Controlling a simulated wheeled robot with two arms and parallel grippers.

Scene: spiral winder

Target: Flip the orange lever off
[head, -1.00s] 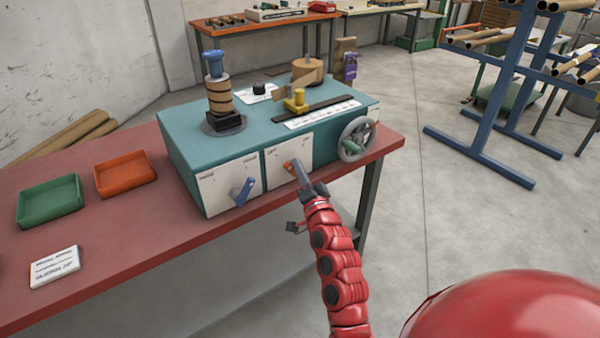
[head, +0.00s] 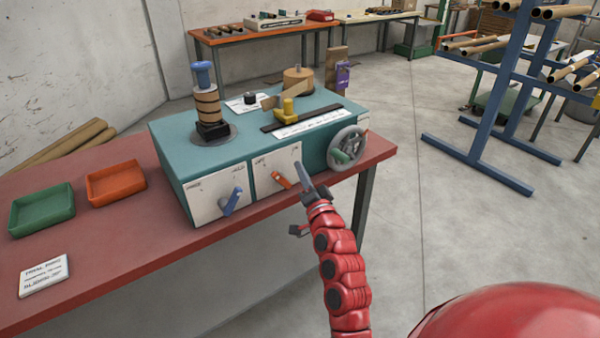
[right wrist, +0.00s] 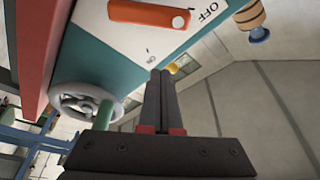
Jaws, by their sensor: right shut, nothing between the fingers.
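The orange lever (head: 281,179) is on the white right front panel (head: 262,188) of the teal machine. In the head view it slants down to the right. In the right wrist view the orange lever (right wrist: 148,13) lies across the top, its white dot at the right end, near the "OFF" label (right wrist: 208,10). My right gripper (head: 299,166) is just right of the lever; its closed, empty fingers (right wrist: 160,73) appear apart from it. My left gripper is not in view.
A blue lever (head: 232,201) is on the left panel. A grey handwheel (head: 347,148) with a green handle is close to the right of my gripper. Green (head: 42,211) and orange (head: 116,184) trays sit on the red bench left of the machine.

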